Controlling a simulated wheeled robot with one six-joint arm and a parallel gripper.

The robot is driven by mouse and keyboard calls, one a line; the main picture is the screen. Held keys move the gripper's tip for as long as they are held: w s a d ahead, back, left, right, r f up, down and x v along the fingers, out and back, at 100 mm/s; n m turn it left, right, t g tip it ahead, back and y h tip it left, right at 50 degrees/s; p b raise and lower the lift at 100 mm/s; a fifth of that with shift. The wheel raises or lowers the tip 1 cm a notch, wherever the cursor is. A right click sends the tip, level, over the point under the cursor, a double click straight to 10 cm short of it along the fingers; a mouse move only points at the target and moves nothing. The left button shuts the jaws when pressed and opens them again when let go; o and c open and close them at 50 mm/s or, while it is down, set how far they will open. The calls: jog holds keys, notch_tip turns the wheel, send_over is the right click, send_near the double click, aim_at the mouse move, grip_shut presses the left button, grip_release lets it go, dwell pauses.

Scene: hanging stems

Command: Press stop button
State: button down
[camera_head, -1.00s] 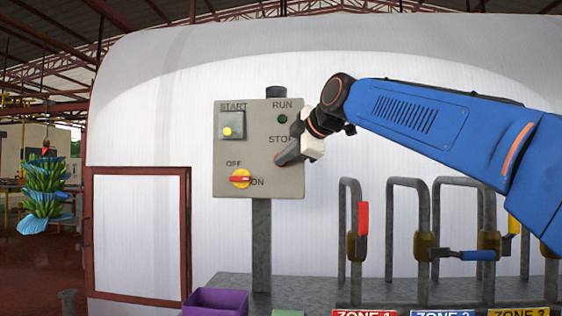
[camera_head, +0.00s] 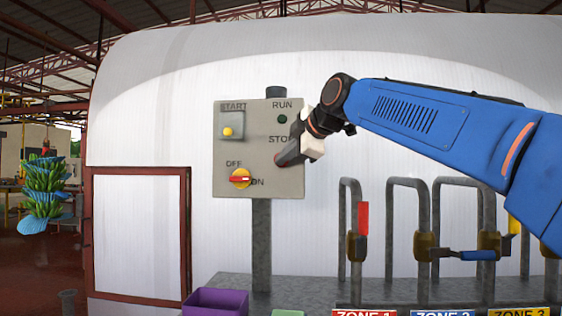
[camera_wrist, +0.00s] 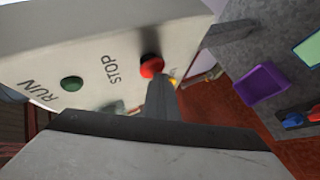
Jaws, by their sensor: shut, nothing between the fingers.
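The grey control box (camera_head: 258,184) stands on a post in front of a white wall. Its red stop button (camera_wrist: 151,66) shows in the wrist view beside the STOP label; in the head view my gripper mostly covers it. My gripper (camera_head: 281,161) is shut and empty, its tips at the stop button. In the wrist view the fingers of my gripper (camera_wrist: 158,84) reach up to the button's lower edge; I cannot tell whether they touch it.
A purple bin (camera_head: 216,301) and pipes with valve levers (camera_head: 363,219) stand below. Bananas (camera_head: 44,182) hang far left.

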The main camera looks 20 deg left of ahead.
jog(key=shift+w, duration=0.1)
dwell(0.3)
jog(key=shift+w+a, duration=0.1)
jog(key=shift+w, duration=0.25)
jog(key=shift+s+f, duration=0.1)
jog(key=shift+s, duration=0.15)
dwell(0.5)
jog(key=s+d, duration=0.1)
jog(key=s, duration=0.5)
jog(key=shift+d, duration=0.3)
dwell(0.8)
